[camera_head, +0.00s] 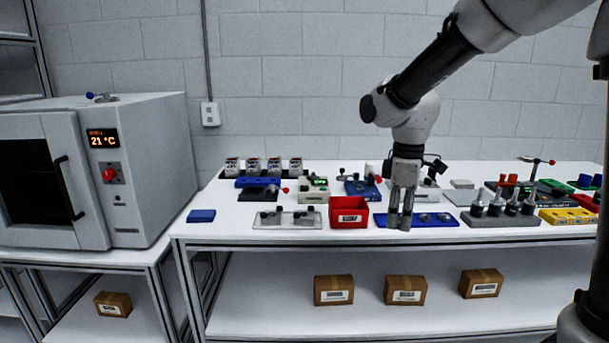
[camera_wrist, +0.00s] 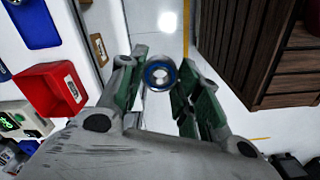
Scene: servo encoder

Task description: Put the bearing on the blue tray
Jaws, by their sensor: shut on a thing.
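My gripper (camera_head: 399,224) points down in the head view and overlaps the left end of the blue tray (camera_head: 434,224). In the wrist view my gripper (camera_wrist: 159,80) is shut on the bearing (camera_wrist: 159,74), a small ring with a blue band and a bright centre. Floor shows beyond the bearing, and the table lies off to the left, so the bearing is held clear of the table top. The tray shows partly at the top left of the wrist view (camera_wrist: 35,25). In the head view small round things sit on the tray; the bearing cannot be made out there.
A red bin (camera_head: 349,213) stands left of the tray, and a clear plate with dark parts (camera_head: 287,219) lies farther left. A grey block with upright parts (camera_head: 500,219) stands to the right. Devices crowd the table behind. Cardboard boxes (camera_head: 405,290) rest on the lower shelf.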

